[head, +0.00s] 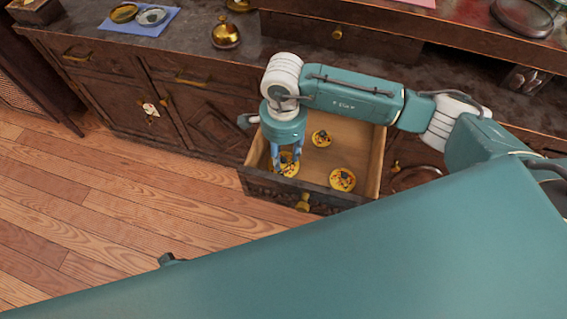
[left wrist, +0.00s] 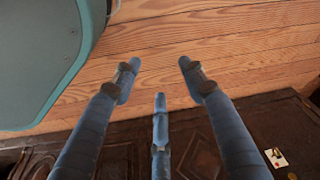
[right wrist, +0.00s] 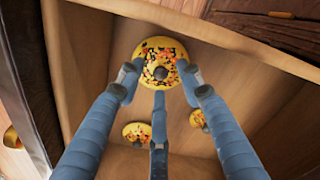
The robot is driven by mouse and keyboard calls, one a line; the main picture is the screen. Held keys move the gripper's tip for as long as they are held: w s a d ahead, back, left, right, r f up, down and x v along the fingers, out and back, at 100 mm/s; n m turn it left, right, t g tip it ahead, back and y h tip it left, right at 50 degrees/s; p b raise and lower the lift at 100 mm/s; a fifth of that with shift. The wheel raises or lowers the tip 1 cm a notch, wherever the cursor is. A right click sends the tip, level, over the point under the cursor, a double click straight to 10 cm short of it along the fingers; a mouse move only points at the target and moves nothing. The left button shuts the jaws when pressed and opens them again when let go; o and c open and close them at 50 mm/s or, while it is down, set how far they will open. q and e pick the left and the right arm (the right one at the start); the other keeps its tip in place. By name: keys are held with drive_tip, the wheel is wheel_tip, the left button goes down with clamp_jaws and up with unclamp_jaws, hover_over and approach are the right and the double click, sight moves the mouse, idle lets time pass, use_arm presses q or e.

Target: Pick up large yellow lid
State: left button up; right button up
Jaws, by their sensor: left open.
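Three round yellow lids with a dark floral pattern and dark knobs lie in the open wooden drawer. One lid (head: 291,170) is at the drawer's left, one (head: 321,138) at the back and one (head: 342,180) at the front right. My right gripper (head: 284,162) points down into the drawer over the left lid. In the right wrist view this lid (right wrist: 160,55) looks largest, and the spread fingertips (right wrist: 160,84) overlap its near edge; I cannot tell whether they touch it. My left gripper (left wrist: 158,82) is open and empty over the floor.
The drawer (head: 265,188) has raised walls close around my right gripper. On the counter stand a golden pot (head: 226,34) and a blue mat (head: 145,30) with small dishes. The wooden floor (head: 110,215) at left is clear.

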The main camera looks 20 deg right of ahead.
drive_tip(key=shift+f, duration=0.85)
drive_tip(key=c, duration=0.9)
use_arm(q)
drive_tip(key=shift+r, duration=0.3)
use_arm(e)
clamp_jaws()
use_arm(q)
drive_tip(key=shift+s, duration=0.1)
